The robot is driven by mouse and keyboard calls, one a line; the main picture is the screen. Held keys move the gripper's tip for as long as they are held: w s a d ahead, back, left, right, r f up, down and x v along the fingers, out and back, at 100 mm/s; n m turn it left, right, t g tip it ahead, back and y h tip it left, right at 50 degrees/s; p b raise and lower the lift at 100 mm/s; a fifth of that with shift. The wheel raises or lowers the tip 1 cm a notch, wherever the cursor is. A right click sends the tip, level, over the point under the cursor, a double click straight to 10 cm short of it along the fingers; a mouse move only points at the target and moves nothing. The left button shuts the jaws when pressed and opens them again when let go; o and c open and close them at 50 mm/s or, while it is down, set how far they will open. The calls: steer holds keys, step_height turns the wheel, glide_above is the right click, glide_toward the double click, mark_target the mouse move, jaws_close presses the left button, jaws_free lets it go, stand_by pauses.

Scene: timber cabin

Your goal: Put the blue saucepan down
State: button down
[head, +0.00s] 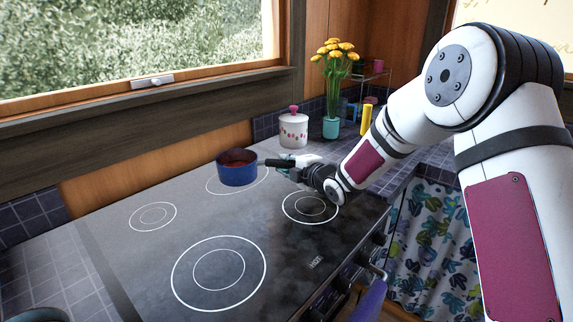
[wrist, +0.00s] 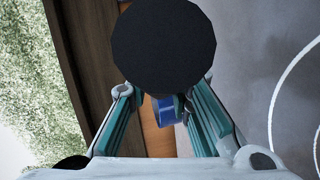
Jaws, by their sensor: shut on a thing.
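The blue saucepan (head: 238,173) is upright over the back burner ring of the black hob, with something red inside. Its black handle (head: 273,163) points right into my gripper (head: 287,162), which is shut on it. I cannot tell whether the pan's base touches the hob or hangs just above it. In the wrist view, the dark round end of the handle (wrist: 163,45) fills the upper middle between my teal fingers (wrist: 160,98). A small part of the blue pan (wrist: 164,112) shows below it; the rest is hidden.
The hob (head: 130,255) has several white burner rings, and its front and left areas are clear. A white canister with a pink knob (head: 293,130) and a vase of yellow flowers (head: 332,125) stand behind the gripper. A window sill (head: 150,103) runs along the back.

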steer(key=c, duration=1.4)
jaws_free()
steer(key=shift+c, duration=0.2)
